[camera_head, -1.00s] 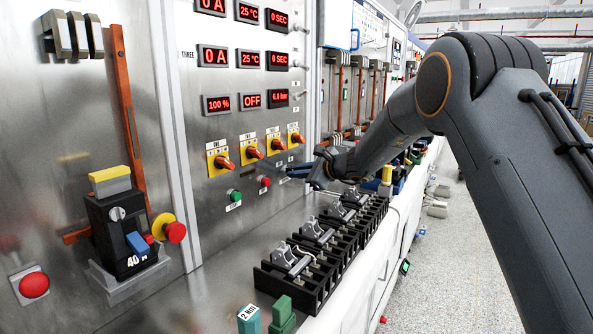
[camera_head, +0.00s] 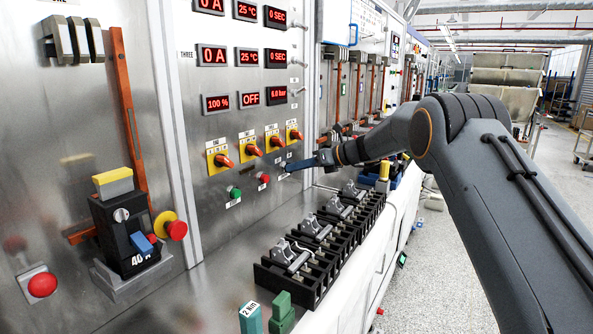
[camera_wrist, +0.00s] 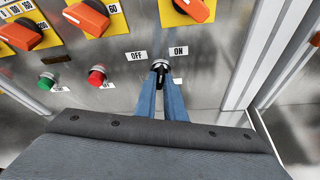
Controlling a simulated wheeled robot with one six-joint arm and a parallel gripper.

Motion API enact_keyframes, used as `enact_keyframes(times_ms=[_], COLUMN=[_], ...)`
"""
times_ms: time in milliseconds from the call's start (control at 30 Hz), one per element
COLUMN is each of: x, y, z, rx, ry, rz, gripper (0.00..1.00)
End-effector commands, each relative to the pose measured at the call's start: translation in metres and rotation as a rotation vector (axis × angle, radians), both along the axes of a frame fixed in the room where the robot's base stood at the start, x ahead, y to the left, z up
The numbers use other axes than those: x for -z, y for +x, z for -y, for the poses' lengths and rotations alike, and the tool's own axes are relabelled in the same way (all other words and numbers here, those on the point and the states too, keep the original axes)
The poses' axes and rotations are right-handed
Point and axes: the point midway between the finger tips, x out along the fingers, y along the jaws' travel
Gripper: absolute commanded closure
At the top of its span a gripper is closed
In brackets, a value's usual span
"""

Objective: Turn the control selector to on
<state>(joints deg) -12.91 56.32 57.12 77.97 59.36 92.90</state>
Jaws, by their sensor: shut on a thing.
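The control selector (camera_wrist: 160,65) is a small black knob on the metal panel, between and below the OFF label (camera_wrist: 136,56) and the ON label (camera_wrist: 178,52) in the wrist view. My gripper (camera_wrist: 161,76) has its two blue fingers close together around the knob, shut on it. Which way the knob points is hard to tell, as the fingers partly cover it. In the head view my gripper (camera_head: 288,165) reaches the panel to the right of the red button, and its fingertips hide most of the selector.
A green button (camera_wrist: 47,80) and a red button (camera_wrist: 97,75) sit left of the selector. Orange rotary switches (camera_wrist: 88,17) on yellow plates are just above. Below in the head view, black breaker blocks (camera_head: 300,262) line the bench.

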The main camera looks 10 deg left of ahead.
Motion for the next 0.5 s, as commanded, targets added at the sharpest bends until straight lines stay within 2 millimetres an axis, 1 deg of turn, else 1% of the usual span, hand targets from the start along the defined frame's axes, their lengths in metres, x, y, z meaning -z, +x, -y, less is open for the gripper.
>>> enact_keyframes(times_ms=[33,200,500], x=[0.0026,0.0036,0.0036], y=[0.0020,0.0035,0.0044], z=[0.0006,0.0012,0.0012], rx=[-0.001,0.001,0.002], ry=[0.015,0.064,0.131], rz=[-0.039,-0.182,-0.372], gripper=[1.00,1.00,1.00])
